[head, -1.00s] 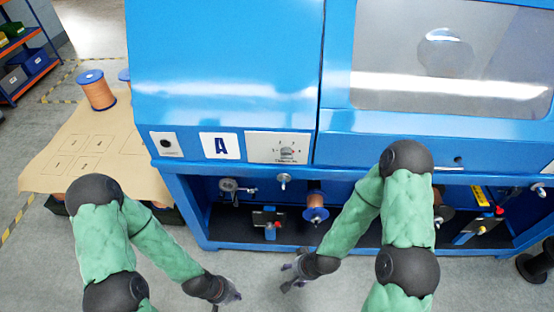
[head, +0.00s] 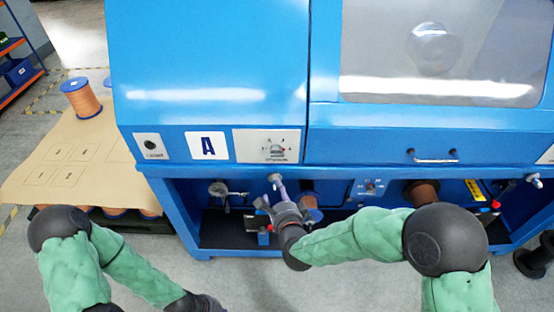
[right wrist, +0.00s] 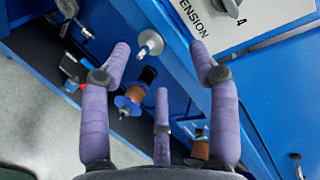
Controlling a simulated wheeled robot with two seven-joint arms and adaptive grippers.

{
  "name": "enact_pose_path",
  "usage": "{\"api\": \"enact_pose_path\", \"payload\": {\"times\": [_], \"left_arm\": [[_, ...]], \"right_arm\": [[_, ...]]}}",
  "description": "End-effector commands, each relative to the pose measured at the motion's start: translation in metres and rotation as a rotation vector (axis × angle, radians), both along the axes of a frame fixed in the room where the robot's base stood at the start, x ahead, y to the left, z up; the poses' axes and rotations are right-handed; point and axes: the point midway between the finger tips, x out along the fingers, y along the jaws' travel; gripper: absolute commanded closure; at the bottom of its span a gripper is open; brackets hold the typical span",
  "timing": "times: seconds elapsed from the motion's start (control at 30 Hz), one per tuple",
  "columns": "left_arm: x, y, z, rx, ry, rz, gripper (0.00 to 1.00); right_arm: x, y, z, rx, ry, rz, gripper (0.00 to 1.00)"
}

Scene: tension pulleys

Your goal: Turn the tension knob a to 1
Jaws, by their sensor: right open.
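The tension knob (head: 277,150) is a small grey knob on a white plate (head: 243,144) right of the "A" label, with small numbers around it. I cannot read its setting. It is partly cut off at the top of the right wrist view (right wrist: 229,7), beside a "4" and "TENSION". My right gripper (head: 270,200) is below the plate, in front of the open bay, apart from the knob. In the right wrist view its purple fingers (right wrist: 160,62) are spread and empty. My left gripper (head: 203,303) is low at the bottom edge, partly cut off, its fingers unclear.
A metal peg (head: 275,178) sticks out under the panel near my right fingers. Copper spools (head: 422,192) and another dial (head: 371,187) are in the bay. A handle (head: 433,157) juts from the windowed door. A table (head: 40,150) with an orange spool (head: 82,98) stands left.

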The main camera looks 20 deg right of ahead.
Motion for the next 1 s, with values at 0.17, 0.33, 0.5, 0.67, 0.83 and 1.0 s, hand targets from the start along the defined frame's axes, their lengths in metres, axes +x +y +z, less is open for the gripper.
{"api": "enact_pose_path", "payload": {"times": [0.17, 0.33, 0.5, 0.67, 0.83, 1.0], "left_arm": [[0.000, 0.000, -0.010, 0.000, 0.000, 0.000, 1.00], [0.000, 0.000, -0.014, 0.000, 0.000, 0.000, 1.00], [0.000, 0.000, -0.015, 0.000, 0.000, 0.000, 1.00], [0.000, 0.000, -0.020, 0.000, 0.000, 0.000, 1.00], [0.000, 0.000, -0.029, 0.000, 0.000, 0.000, 1.00], [0.000, 0.000, -0.038, 0.000, 0.000, 0.000, 1.00]], "right_arm": [[0.001, -0.005, 0.033, 0.186, -0.176, -0.098, 0.39], [-0.002, -0.008, 0.051, 0.310, -0.280, -0.147, 0.39], [-0.001, -0.009, 0.058, 0.359, -0.321, -0.163, 0.39], [0.013, -0.012, 0.057, 0.362, -0.321, -0.166, 0.39], [0.041, -0.016, 0.056, 0.359, -0.321, -0.165, 0.39], [0.069, -0.020, 0.056, 0.359, -0.320, -0.164, 0.39]]}}
